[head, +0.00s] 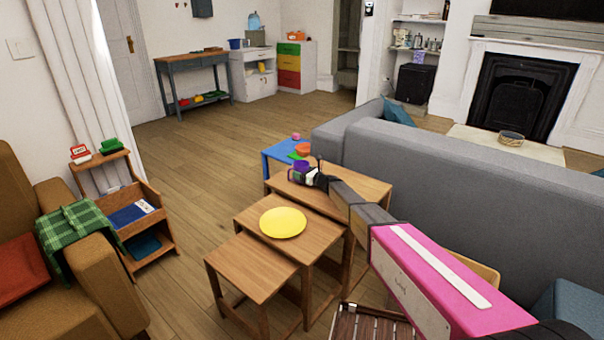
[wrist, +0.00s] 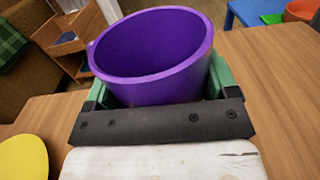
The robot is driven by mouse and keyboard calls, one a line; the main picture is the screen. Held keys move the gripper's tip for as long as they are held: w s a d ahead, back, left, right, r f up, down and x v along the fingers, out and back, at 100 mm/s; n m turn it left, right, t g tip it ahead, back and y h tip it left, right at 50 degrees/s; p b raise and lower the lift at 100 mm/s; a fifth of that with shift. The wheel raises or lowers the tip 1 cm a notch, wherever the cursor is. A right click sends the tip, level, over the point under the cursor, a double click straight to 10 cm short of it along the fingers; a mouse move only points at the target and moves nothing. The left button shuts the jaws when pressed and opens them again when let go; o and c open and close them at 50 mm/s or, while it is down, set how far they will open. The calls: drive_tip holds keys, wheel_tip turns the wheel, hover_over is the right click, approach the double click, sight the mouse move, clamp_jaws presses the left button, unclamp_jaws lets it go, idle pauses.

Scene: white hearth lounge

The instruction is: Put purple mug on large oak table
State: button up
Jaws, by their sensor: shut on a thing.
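The purple mug (head: 298,166) is held between the fingers of my gripper (head: 311,174) at the back end of the large oak table (head: 345,191). In the wrist view the mug (wrist: 150,55) is upright, with its open rim facing up. Green fingers of my gripper (wrist: 162,85) show on both sides of it. The wood top of the large oak table (wrist: 275,95) spreads around and below the mug. I cannot tell whether the mug's base touches the top, because my gripper hides it.
A yellow plate (head: 283,222) lies on the middle oak table, with a smaller oak table (head: 250,268) in front. A blue table (head: 272,158) behind holds an orange bowl (head: 303,149) and a pink ball (head: 296,137). A grey sofa (head: 450,185) stands right.

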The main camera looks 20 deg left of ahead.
drive_tip(key=shift+f, duration=0.15)
drive_tip(key=o, duration=1)
drive_tip(key=shift+r, duration=0.2)
drive_tip(key=v, duration=1.2)
drive_tip(key=shift+f, duration=0.1)
